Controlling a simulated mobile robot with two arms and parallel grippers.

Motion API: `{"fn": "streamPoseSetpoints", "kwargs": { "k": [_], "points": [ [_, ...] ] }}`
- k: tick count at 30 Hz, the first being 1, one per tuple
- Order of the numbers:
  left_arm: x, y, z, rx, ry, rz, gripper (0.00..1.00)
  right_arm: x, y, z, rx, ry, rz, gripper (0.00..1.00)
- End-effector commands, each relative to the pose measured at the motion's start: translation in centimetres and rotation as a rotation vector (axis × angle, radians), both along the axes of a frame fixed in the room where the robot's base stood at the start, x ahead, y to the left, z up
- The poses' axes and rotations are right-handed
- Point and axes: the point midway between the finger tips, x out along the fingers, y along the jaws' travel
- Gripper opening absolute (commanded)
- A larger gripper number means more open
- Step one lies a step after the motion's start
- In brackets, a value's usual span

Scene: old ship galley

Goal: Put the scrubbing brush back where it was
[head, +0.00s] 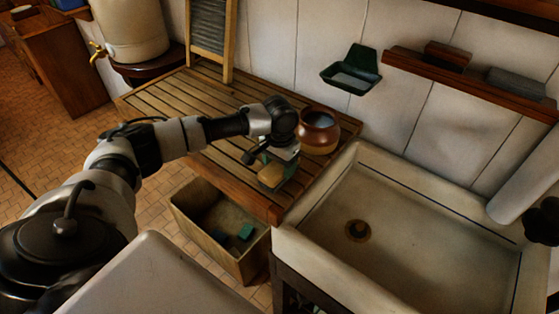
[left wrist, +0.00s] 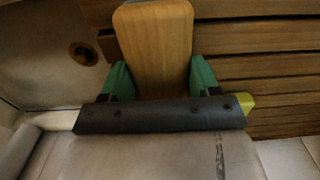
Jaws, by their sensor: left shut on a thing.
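The scrubbing brush (head: 272,177) has a pale wooden back. My left gripper (head: 280,160) is shut on it, at the front right part of the slatted wooden draining board (head: 165,107). In the left wrist view the brush's wooden back (left wrist: 155,45) sticks out between the two green fingertips of the left gripper (left wrist: 155,82). Its bristles are hidden there. I cannot tell whether the brush touches the slats or hangs just above them.
A brown pot (head: 318,132) stands close beside the gripper. The sink (head: 420,250) is empty on the right. A green wall dish (head: 352,75) and a shelf (head: 475,80) with blocks hang behind. A bin (head: 190,215) stands below. The board's left part is clear.

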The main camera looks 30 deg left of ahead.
Motion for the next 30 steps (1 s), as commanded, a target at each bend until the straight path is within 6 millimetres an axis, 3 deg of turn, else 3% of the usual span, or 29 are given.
{"fn": "streamPoseSetpoints", "kwargs": {
  "k": [11,12,16,25,30],
  "points": [
    [0.0,-0.1,-0.5,-0.001,0.000,0.000,0.31,0.0,-0.1,0.1,-0.001,0.000,0.000,0.43],
    [0.0,-0.1,-0.5,-0.001,0.000,0.000,0.68,0.0,-0.1,0.1,-0.001,0.001,0.000,0.43],
    [0.0,0.0,-0.5,-0.001,0.000,0.000,0.87,0.0,-0.1,0.1,-0.001,0.001,0.000,0.43],
    [0.0,0.0,-0.2,0.000,-0.001,0.000,0.87,0.0,-0.1,0.0,-0.001,0.001,0.000,0.43],
    [0.1,0.0,1.5,-0.002,-0.004,0.000,0.87,0.0,-0.1,-0.8,-0.001,0.001,0.000,0.43]
  ]
}}
